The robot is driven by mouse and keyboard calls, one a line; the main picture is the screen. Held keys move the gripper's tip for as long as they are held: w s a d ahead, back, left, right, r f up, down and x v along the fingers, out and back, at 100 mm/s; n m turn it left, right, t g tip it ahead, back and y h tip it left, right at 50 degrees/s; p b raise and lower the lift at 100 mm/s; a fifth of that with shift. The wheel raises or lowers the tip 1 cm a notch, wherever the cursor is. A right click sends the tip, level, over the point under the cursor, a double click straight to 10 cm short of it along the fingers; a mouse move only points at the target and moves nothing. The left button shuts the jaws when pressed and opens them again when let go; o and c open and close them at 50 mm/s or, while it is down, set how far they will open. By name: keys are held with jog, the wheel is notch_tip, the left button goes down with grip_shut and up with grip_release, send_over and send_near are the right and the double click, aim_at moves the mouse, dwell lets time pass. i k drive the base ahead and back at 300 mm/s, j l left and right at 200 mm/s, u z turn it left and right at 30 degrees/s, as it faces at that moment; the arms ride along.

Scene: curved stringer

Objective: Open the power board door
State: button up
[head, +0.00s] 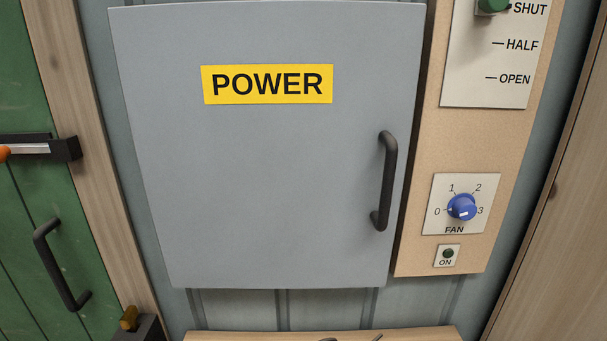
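The power board door (270,190) is a large grey panel in the middle of the head view. It carries a yellow label (268,84) reading POWER. It looks closed, lying flat over its box. A dark vertical bar handle (388,182) is fixed near its right edge, with a gap between bar and door. No hinges show. My gripper is not in this view.
Right of the door is a tan panel with a blue FAN knob (461,207), an ON button (447,253) and a green slider knob (492,5). A green door (25,230) with a dark handle (62,265) stands left. A wooden ledge (430,334) lies below.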

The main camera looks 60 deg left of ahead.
aim_at(271, 138)
jog(key=u, duration=1.55)
